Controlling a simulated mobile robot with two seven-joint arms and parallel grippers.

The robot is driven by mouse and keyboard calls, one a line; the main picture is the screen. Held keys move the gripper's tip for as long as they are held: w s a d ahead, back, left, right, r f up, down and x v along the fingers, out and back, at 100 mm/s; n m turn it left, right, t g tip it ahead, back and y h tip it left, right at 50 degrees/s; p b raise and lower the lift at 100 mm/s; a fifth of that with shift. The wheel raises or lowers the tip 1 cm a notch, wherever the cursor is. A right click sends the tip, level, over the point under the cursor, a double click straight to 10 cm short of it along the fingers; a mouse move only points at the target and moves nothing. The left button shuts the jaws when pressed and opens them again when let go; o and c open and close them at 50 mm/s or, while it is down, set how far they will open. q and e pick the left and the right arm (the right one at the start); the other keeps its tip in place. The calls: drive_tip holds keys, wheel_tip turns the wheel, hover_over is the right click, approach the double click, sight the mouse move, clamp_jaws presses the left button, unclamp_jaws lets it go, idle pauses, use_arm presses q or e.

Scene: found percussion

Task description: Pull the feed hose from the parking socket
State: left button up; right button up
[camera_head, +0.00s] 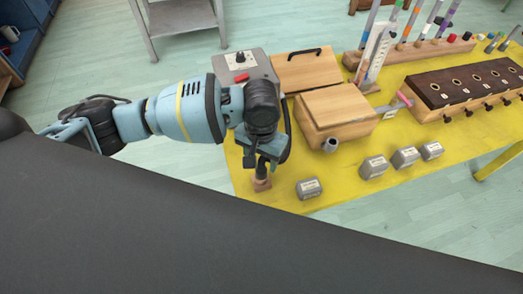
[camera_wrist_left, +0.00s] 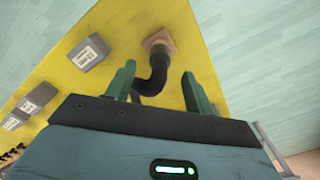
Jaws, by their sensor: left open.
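My left gripper (camera_head: 262,164) points down over the near left corner of the yellow table, just above the parking socket. In the left wrist view its two green fingers stand apart, open, with the black feed hose (camera_wrist_left: 156,72) passing between them. The hose's end sits at the parking socket (camera_wrist_left: 158,38), a small brownish block. The socket also shows in the head view (camera_head: 262,185). In the head view the hose (camera_head: 288,135) loops down behind my gripper, partly hidden. Finger contact with the hose cannot be told. My right gripper is out of view.
The yellow table (camera_head: 340,190) carries a wooden box (camera_head: 335,112) with a grey pipe stub, a grey control box (camera_head: 250,68), several grey labelled blocks (camera_head: 309,187) and a dark-topped wooden unit (camera_head: 465,85). A grey block stands close right of the socket.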

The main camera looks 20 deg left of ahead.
sight(261, 166)
use_arm(q)
wheel_tip(261, 166, down, 6)
drive_tip(key=shift+r+b, duration=0.15)
drive_tip(key=shift+b, duration=0.15)
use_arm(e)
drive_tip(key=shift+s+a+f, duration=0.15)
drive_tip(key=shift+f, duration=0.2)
use_arm(q)
drive_tip(key=c, duration=1)
drive_tip(key=shift+r, duration=0.1)
drive_tip(key=shift+c, duration=0.4)
drive_tip(key=shift+w+r+p, duration=0.1)
drive_tip(key=shift+r+p, duration=0.2)
drive_tip(key=shift+r, duration=0.1)
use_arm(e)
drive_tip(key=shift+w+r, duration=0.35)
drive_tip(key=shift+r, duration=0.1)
use_arm(q)
drive_tip(key=shift+r, duration=0.4)
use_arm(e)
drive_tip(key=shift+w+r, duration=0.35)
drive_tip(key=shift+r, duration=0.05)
use_arm(q)
drive_tip(key=shift+r+p, duration=0.25)
drive_tip(key=shift+p, duration=0.1)
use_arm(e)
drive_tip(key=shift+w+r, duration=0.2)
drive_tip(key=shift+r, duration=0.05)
